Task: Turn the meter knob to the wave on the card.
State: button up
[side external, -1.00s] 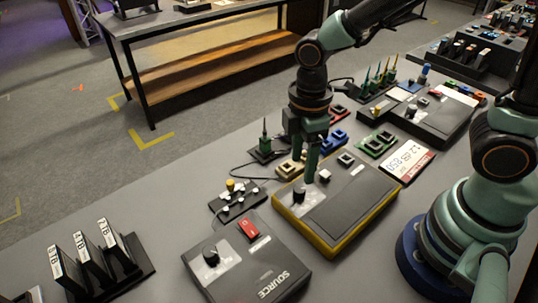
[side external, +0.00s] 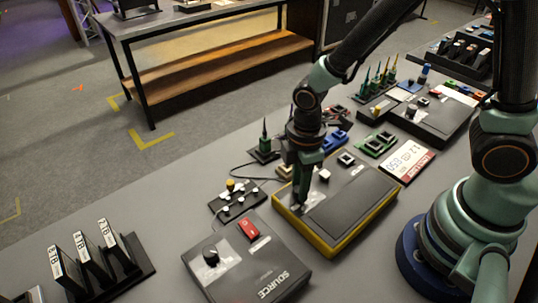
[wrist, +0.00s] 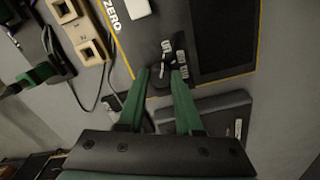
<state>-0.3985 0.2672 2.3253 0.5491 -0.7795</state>
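The meter (side external: 345,210) is a dark box with a yellow edge in the middle of the table. Its dark knob (wrist: 160,82) shows between my fingertips in the wrist view, with several small white marks (wrist: 167,52) around its far side. The marks are too small to read. My gripper (side external: 299,203) points down at the meter's near-left corner; in the wrist view its green fingers (wrist: 160,72) stand on either side of the knob. Whether they touch it is unclear. The card (side external: 408,160), white with a red band, lies right of the meter; its print is not clearly legible.
A source box (side external: 245,262) with a red switch (side external: 249,229) stands in front of the meter. A small terminal board (side external: 236,199) with cables lies to its left. Coloured blocks, including a green one (side external: 376,144), are behind. A rack of black cards (side external: 100,262) stands front left.

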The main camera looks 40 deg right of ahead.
grip_shut()
jog(key=shift+m, duration=0.3)
jog(key=m, duration=0.3)
jog(key=shift+m, duration=2.1)
jog(key=o, duration=0.8)
grip_release()
